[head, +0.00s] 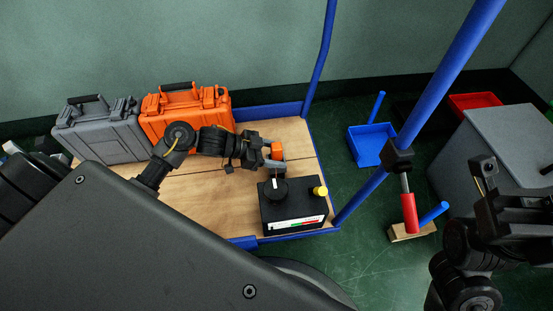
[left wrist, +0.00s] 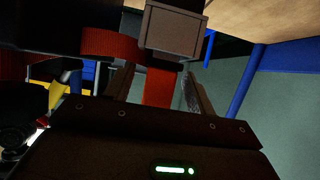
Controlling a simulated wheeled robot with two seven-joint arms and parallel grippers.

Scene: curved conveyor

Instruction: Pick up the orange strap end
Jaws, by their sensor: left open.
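An orange strap shows in the left wrist view (left wrist: 158,88). Its end hangs down from a grey buckle (left wrist: 176,28), and another stretch runs sideways to the left of the buckle. In the head view a small orange piece of it (head: 277,150) shows at the tip of my left gripper (head: 268,157). My left gripper is open, with one finger on each side of the hanging end in the wrist view; I cannot tell whether they touch it. My right gripper (head: 487,180) is at the right, away from the strap, and its jaw state is unclear.
A black box with a dial and yellow knob (head: 295,210) stands on the wooden deck (head: 200,200) close to my left gripper. Orange (head: 190,110) and grey (head: 100,132) cases stand behind. A blue post (head: 440,85) rises at the right. A blue bin (head: 370,146) is on the floor.

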